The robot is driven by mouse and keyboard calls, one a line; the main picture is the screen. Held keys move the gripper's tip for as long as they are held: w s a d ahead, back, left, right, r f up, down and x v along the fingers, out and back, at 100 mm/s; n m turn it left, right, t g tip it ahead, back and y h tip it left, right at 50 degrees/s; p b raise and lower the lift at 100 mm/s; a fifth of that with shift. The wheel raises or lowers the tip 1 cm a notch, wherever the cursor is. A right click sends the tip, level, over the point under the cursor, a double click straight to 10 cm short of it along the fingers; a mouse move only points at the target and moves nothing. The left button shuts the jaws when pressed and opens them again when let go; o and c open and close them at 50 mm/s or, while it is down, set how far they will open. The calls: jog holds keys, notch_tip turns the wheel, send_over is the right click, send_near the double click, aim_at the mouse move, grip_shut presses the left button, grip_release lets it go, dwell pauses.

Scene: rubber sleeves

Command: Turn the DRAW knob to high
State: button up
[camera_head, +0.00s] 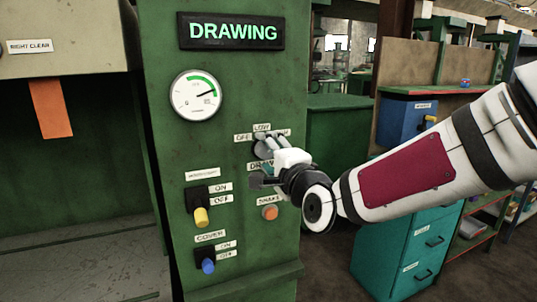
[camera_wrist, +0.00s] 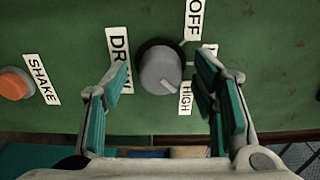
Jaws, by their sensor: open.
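The DRAW knob (camera_wrist: 160,70) is a grey round knob on the green panel, seen in the wrist view. A pale mark on its face points to the lower right, toward the HIGH label (camera_wrist: 185,97). The OFF label (camera_wrist: 195,18) is above it, another label is mostly hidden behind the right finger, and the DRAW label (camera_wrist: 118,60) is to the left. My gripper (camera_wrist: 163,80) is open, one finger on each side of the knob, with visible gaps. In the head view my gripper (camera_head: 266,162) is at the panel and partly covers the knob and labels.
A lit sign (camera_head: 232,31) reads DRAWING above a dial gauge (camera_head: 196,95). The orange SHAKE button (camera_head: 270,213) sits below my gripper. A yellow switch (camera_head: 201,217) and a blue COVER switch (camera_head: 208,266) are at lower left. Teal drawers (camera_head: 410,250) stand to the right.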

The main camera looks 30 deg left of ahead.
jog(key=shift+s+d, duration=0.1)
jog(key=v, duration=1.1)
jog(key=shift+s+d, duration=0.2)
jog(key=shift+d, duration=0.15)
jog(key=d+f+n+g+h, duration=0.1)
jog(key=d+f+n+h, duration=0.15)
jog(key=d+h, duration=0.6)
jog(key=d+f+n+h, duration=0.2)
jog(key=d+f+h, duration=0.1)
jog(key=d, duration=1.1)
jog(key=s+d+n+g+h+p, duration=0.1)
jog(key=s+d+n+g, duration=0.1)
jog(key=s+d, duration=0.5)
jog(key=s+d+f+n+g+h, duration=0.1)
jog(key=s+d+g, duration=0.3)
jog(key=s+d, duration=0.4)
jog(key=s, duration=0.5)
jog(key=shift+s+n+g+p, duration=0.3)
jog(key=shift+n+p, duration=0.05)
jog(key=shift+f, duration=0.15)
